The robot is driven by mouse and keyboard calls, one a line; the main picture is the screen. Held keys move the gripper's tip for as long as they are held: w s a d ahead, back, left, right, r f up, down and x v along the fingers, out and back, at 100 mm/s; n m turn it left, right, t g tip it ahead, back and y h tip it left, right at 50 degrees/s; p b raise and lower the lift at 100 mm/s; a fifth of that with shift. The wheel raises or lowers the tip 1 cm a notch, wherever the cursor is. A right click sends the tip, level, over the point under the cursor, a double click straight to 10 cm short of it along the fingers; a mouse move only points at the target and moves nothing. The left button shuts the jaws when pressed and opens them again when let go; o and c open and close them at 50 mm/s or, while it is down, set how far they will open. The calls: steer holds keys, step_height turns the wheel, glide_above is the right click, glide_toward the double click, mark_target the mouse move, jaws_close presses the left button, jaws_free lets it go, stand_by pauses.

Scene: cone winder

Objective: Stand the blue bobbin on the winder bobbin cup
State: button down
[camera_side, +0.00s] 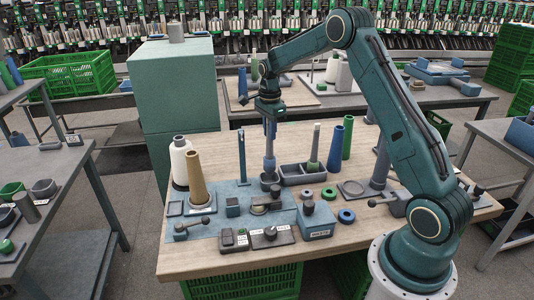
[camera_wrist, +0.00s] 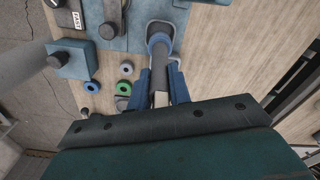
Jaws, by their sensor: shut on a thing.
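My gripper (camera_side: 269,122) points down and is shut on the upper part of a slim, upright bobbin (camera_side: 269,148). In the wrist view the bobbin's grey shaft (camera_wrist: 159,68) runs between the blue fingers (camera_wrist: 160,92) to a bluish rounded end. That end lies over or in a cup (camera_wrist: 154,24) on the blue-grey winder plate. In the side view the cup (camera_side: 269,182) is dark grey, directly under the bobbin at the plate's right edge. I cannot tell whether the bobbin rests in the cup or hangs just above it.
A blue post (camera_side: 241,157) and a tan cone (camera_side: 197,180) stand left. The waste box (camera_side: 316,221) and loose rings (camera_side: 328,194) lie in front.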

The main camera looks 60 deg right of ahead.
steer(key=shift+f, duration=1.55)
stand_by(0.4)
steer(key=shift+f, duration=1.1)
stand_by(0.5)
steer(key=c, duration=1.2)
jaws_free()
steer(key=shift+r, duration=0.1)
step_height(320, 180, up, 14)
steer(key=shift+f, duration=0.15)
